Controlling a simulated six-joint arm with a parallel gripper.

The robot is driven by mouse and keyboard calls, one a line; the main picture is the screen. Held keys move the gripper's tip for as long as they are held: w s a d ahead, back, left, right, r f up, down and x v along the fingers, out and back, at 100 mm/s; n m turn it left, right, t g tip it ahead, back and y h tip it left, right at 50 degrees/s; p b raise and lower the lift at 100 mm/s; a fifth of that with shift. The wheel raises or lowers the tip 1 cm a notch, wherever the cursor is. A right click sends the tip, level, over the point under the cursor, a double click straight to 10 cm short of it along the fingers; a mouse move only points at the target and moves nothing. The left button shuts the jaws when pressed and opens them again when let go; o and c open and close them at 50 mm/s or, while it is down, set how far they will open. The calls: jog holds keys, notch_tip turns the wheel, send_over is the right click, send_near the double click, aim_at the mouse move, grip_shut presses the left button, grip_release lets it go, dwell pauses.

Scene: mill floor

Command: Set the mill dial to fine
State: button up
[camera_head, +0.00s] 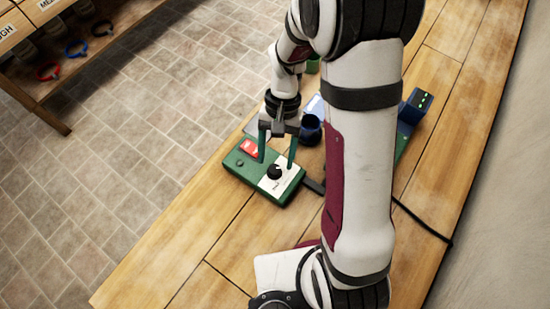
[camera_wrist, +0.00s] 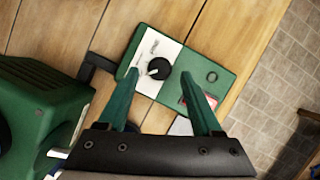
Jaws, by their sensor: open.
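The mill dial is a round black knob (camera_head: 274,172) with a pale pointer mark, on a white plate on top of a green control box (camera_head: 233,160). The lettering on the plate is too small to read.
A red-and-white label (camera_head: 250,148) and a small round button (camera_wrist: 212,76) are on the box. A green machine body (camera_wrist: 40,110) stands beside it. A black cable (camera_head: 420,220) crosses the wooden bench (camera_head: 180,250), whose front left is clear.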

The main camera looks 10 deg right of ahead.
aim_at(274, 171)
jog(key=shift+x, duration=1.25)
jog(key=shift+c, duration=0.4)
grip_shut()
